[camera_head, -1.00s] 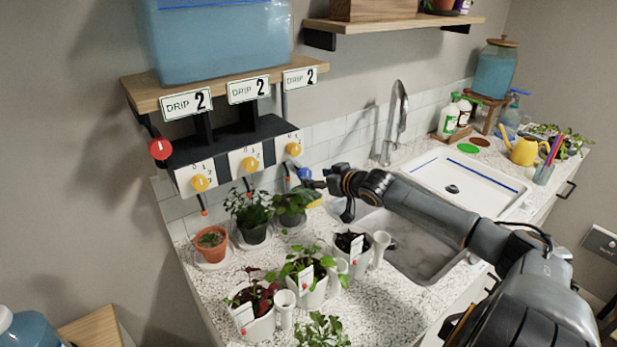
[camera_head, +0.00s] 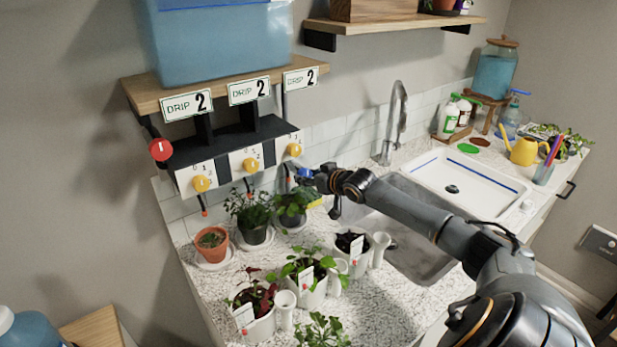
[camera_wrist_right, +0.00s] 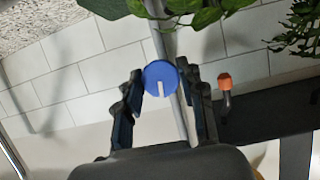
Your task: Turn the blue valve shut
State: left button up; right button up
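The blue valve (camera_head: 304,173) is a small round knob below the rightmost drip panel in the head view. In the right wrist view the blue valve (camera_wrist_right: 161,76) faces me, with a white mark on its lower half, on a grey pipe. My right gripper (camera_head: 314,177) is at the valve in the head view. In the wrist view my right gripper (camera_wrist_right: 161,84) has its fingers apart, one on each side of the knob, with narrow gaps. I cannot tell whether either finger touches it. My left gripper is not in view.
Potted plants (camera_head: 292,207) stand close below the valve, and leaves hang near it in the wrist view. An orange-tipped spout (camera_wrist_right: 225,82) is to the right of the fingers. The sink (camera_head: 420,235) lies under my right arm. Yellow dials (camera_head: 294,150) sit above.

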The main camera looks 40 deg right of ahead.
jog(key=c, duration=0.5)
jog(key=shift+o, duration=0.2)
jog(key=shift+n+h+p, duration=0.5)
jog(key=shift+p, duration=0.5)
jog(key=o, duration=1.2)
jog(key=shift+c, duration=0.2)
jog(key=shift+s, duration=0.15)
